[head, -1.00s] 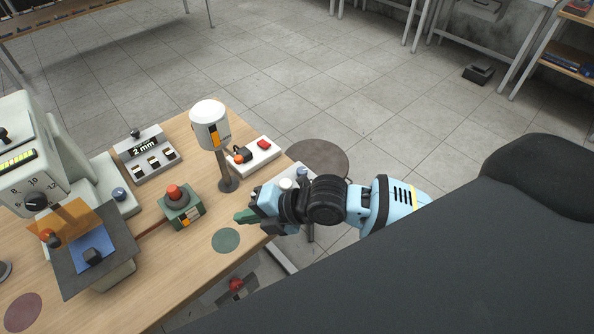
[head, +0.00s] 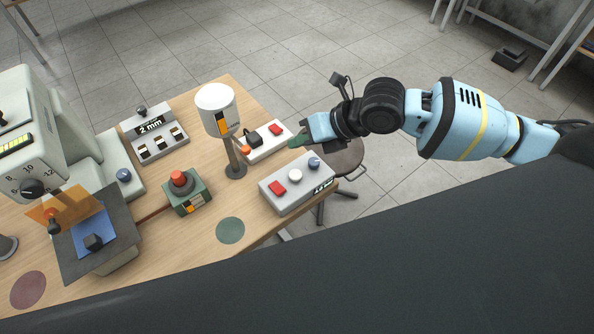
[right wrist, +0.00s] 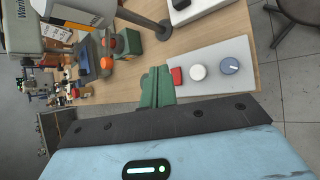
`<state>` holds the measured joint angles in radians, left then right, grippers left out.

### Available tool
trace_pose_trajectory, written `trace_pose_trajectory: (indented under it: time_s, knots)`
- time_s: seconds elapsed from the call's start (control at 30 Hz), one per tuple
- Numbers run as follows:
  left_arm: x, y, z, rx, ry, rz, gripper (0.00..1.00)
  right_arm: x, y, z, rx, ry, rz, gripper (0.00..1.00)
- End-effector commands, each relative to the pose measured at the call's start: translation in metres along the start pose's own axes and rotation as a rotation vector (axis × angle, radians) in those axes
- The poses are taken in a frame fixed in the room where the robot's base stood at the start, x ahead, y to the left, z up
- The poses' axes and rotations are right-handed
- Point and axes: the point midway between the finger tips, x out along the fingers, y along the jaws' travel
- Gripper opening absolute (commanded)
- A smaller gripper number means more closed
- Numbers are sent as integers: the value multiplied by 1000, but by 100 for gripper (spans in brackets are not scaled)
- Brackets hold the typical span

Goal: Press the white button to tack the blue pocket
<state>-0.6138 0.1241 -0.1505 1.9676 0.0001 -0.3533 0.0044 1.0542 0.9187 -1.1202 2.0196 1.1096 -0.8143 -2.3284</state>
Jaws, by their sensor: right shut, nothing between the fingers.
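The white button (head: 295,175) is a round cap on a grey control box (head: 290,204), between a red button (head: 277,188) and a blue knob (head: 314,163). It also shows in the right wrist view (right wrist: 198,72). My right gripper (head: 298,141) has green fingertips and is shut and empty, above and behind the box in the head view. In the right wrist view its fingertips (right wrist: 157,86) appear beside the red button. The blue pocket (head: 92,232) lies on a dark plate (head: 118,252) at the machine, with a black knob on it and an orange sheet (head: 62,212) beside it. My left gripper is not in view.
A lamp-like post (head: 232,150) stands near the middle of the wooden table (head: 180,255). Near it are a green box with a red mushroom button (head: 179,179), a white switch box (head: 278,137) and a "2 mm" panel (head: 150,126). A round stool (head: 346,160) stands beyond the table edge.

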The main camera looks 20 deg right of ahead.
Motion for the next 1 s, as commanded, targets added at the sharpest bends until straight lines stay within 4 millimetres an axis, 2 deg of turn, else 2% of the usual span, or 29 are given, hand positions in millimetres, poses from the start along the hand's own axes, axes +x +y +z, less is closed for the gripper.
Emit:
trace_pose_trajectory:
  time_s: [0.27,0.8,1.0]
  knots:
    - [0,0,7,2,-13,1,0,6,-4,-4,3,1,1,0]
    - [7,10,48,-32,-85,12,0,52,-38,-39,7,5,1,0]
    - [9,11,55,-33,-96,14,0,60,-43,-44,4,1,1,0]
